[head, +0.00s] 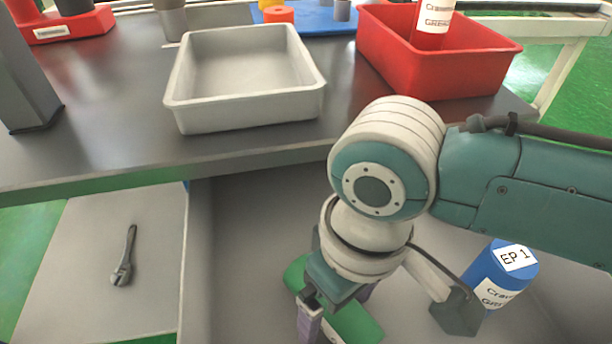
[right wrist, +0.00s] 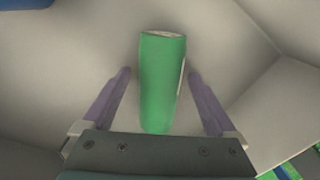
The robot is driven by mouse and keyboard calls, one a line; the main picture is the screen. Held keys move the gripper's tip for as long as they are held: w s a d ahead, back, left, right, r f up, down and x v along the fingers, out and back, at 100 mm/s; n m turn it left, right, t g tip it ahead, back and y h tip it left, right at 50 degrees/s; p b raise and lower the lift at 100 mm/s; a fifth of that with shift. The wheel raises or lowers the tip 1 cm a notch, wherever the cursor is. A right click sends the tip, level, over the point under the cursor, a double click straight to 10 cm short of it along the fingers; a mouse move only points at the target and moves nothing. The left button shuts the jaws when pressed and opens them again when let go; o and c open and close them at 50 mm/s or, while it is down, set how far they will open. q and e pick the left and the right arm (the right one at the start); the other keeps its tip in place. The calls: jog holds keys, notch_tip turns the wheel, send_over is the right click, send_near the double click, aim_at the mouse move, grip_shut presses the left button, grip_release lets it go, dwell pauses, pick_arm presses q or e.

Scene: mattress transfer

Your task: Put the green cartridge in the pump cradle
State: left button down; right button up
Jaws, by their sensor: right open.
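The green cartridge (head: 358,325) lies on its side on the grey floor of a recess at the table's front, partly hidden by my right gripper (head: 335,310) in the head view. In the right wrist view the cartridge (right wrist: 161,82) lies lengthwise between the two purple fingers of the right gripper (right wrist: 159,73). The fingers are open, with a visible gap on each side of the cartridge. My left gripper is not in view. I cannot tell for certain which thing is the pump cradle.
A blue cylinder labelled EP 1 (head: 497,272) stands right of the gripper. On the table are an empty light tray (head: 245,112), a red bin (head: 450,75) holding a labelled container (head: 432,22), and a grey post (head: 22,75). A wrench (head: 126,258) lies lower left.

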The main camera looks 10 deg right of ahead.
jog(key=shift+c, duration=0.4)
grip_shut()
dwell(0.4)
